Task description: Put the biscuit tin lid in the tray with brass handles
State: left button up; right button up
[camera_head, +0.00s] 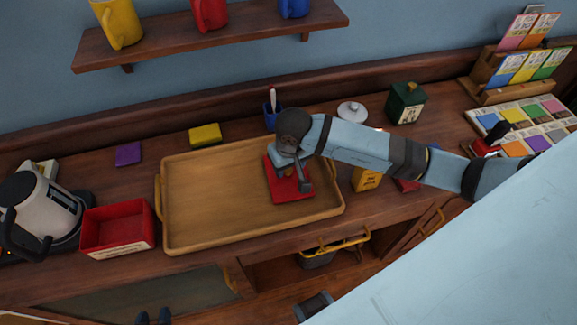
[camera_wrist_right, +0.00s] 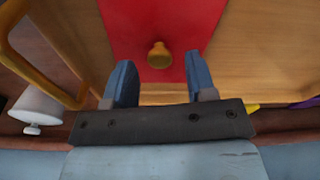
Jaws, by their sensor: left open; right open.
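The biscuit tin lid is a flat red square (camera_head: 292,190) lying in the right part of the wooden tray with brass handles (camera_head: 205,205). In the right wrist view the red lid (camera_wrist_right: 160,22) shows a small brass knob (camera_wrist_right: 158,55). My right gripper (camera_head: 295,180) is over the lid. In its wrist view, the open fingers (camera_wrist_right: 159,68) stand apart on either side of the knob, without gripping it. The gripper hides part of the lid in the head view.
An open red box (camera_head: 117,228) and a kettle (camera_head: 40,210) stand left of the tray. A yellow block (camera_head: 205,134), a white lidded dish (camera_head: 352,112) and a green canister (camera_head: 405,104) stand behind. A yellow box (camera_head: 366,179) is close to the tray's right end.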

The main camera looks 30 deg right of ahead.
aim_at(291, 179)
notch_tip(291, 179, up, 10)
jog(key=s, duration=0.1)
jog(key=shift+s+r+b, duration=0.15)
jog(key=shift+r+b, duration=0.1)
jog(key=shift+b, duration=0.2)
